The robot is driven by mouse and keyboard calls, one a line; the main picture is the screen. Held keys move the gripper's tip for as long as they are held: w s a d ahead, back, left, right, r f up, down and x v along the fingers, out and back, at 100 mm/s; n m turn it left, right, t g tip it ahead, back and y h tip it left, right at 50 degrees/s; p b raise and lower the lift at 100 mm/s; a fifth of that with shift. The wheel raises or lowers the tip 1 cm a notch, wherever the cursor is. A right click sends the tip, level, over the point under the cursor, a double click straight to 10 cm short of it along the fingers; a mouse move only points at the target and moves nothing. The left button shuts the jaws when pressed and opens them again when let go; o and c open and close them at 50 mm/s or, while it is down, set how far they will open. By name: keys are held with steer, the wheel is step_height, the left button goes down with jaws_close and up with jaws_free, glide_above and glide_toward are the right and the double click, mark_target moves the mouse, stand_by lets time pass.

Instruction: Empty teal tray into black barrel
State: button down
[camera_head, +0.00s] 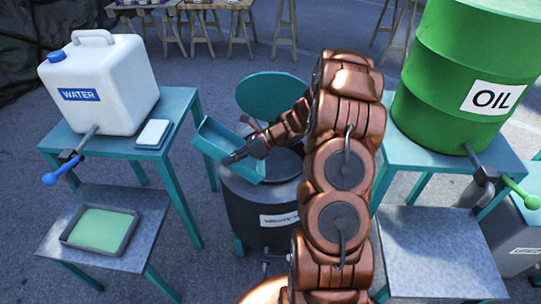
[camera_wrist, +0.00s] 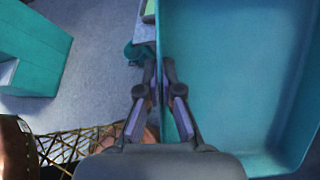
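The teal tray (camera_head: 212,138) is tilted and held over the left part of the black barrel (camera_head: 245,208) in the head view. My gripper (camera_head: 238,156) is on the tray's near side. In the wrist view my gripper's fingers (camera_wrist: 160,112) stand on either side of the tray's wall, shut on it. The inside of the tray (camera_wrist: 240,60) looks bare there, with no liquid visible. The barrel has a white label, partly readable as waste. Its round teal lid (camera_head: 275,92) stands open behind it. My arm and the tray hide part of the barrel's mouth.
A white water canister (camera_head: 115,85) stands on a teal table at left, above a grey tray (camera_head: 75,240) with pale green content. A green oil drum (camera_head: 445,60) stands on the right table, with an empty lower stand (camera_head: 440,255) below. Trestle tables are far behind.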

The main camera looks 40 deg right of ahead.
steer(key=shift+w+a+f+h, duration=0.1)
steer(key=shift+a+f+h, duration=0.3)
steer(key=shift+a+f, duration=0.3)
steer(key=w+a+f+g+h+p, duration=0.1)
steer(key=a+f+h+p, duration=0.3)
steer(key=a+f+h, duration=0.3)
steer(key=shift+w+a+f+n+g+p, duration=0.4)
steer(key=shift+a, duration=1)
